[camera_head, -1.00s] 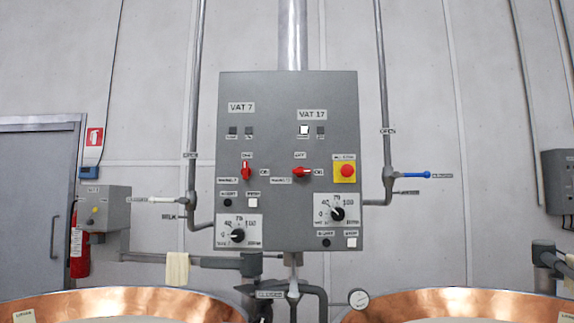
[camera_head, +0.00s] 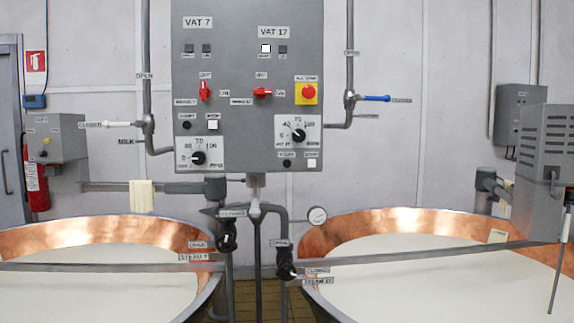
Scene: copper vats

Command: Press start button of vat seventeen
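The grey control panel (camera_head: 248,150) hangs on the wall ahead, with its top edge out of view. Its right half carries the VAT 17 label (camera_head: 274,32). Below it are a lit white lamp (camera_head: 265,48) and a dark lamp (camera_head: 283,49). Lower are a red selector switch (camera_head: 262,92) and a dial (camera_head: 298,134). At the bottom right sit a black button (camera_head: 287,163) and a white button (camera_head: 311,163); their small labels are too blurred to read. Neither gripper is in view.
The left half, under the VAT 7 label (camera_head: 198,22), has similar controls. A red emergency button (camera_head: 308,92) sits on yellow. Two copper vats, left (camera_head: 95,230) and right (camera_head: 400,220), hold white liquid, with pipes and valves between them. A grey box (camera_head: 541,180) stands at right.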

